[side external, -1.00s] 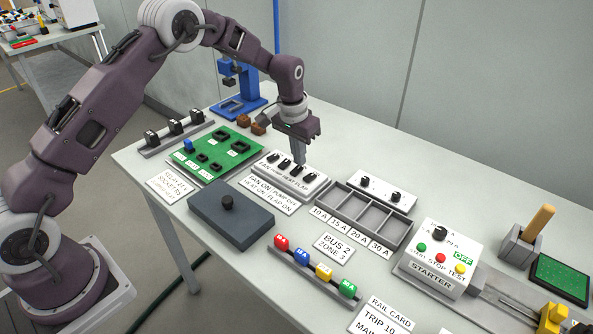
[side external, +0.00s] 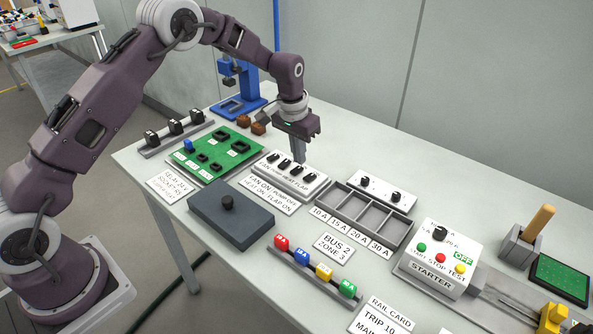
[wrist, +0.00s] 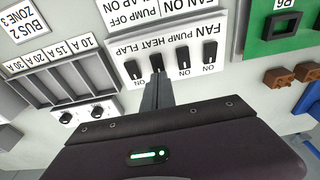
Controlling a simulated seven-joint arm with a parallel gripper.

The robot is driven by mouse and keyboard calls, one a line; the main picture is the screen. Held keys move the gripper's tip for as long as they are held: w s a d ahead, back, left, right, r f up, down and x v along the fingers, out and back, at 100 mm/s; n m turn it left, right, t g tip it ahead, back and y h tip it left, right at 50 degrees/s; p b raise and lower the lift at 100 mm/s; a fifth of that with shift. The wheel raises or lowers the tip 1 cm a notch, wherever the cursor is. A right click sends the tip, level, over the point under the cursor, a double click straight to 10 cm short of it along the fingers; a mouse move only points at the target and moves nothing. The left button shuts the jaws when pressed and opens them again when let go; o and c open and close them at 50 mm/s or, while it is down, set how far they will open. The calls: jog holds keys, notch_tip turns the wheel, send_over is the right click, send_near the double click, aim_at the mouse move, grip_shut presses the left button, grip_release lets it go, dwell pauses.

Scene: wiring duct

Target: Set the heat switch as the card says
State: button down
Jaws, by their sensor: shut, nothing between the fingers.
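The white switch panel (side external: 288,184) has a row of black switches marked FAN, PUMP, HEAT and FLAP. It also shows upside down in the wrist view (wrist: 222,45). The heat switch (wrist: 157,62) is third from the FAN end. My gripper (wrist: 156,84) is shut and empty, its fingertips right by the heat switch on its ON side. Touching or apart I cannot tell; the fingers hide its ON mark. The heat lever's exact tilt is unclear. The card (side external: 268,195) in front of the panel reads FAN ON, PUMP OFF, HEAT ON, FLAP ON.
The pump switch (wrist: 184,65) and flap switch (wrist: 133,69) stand close on either side of the heat switch. A grey compartment tray (side external: 365,215) and a white two-knob panel (side external: 386,193) are to the right. A green board (side external: 213,152) lies left.

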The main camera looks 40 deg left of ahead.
aim_at(299, 168)
jog(key=shift+r, duration=2.75)
jog(key=shift+r, duration=0.1)
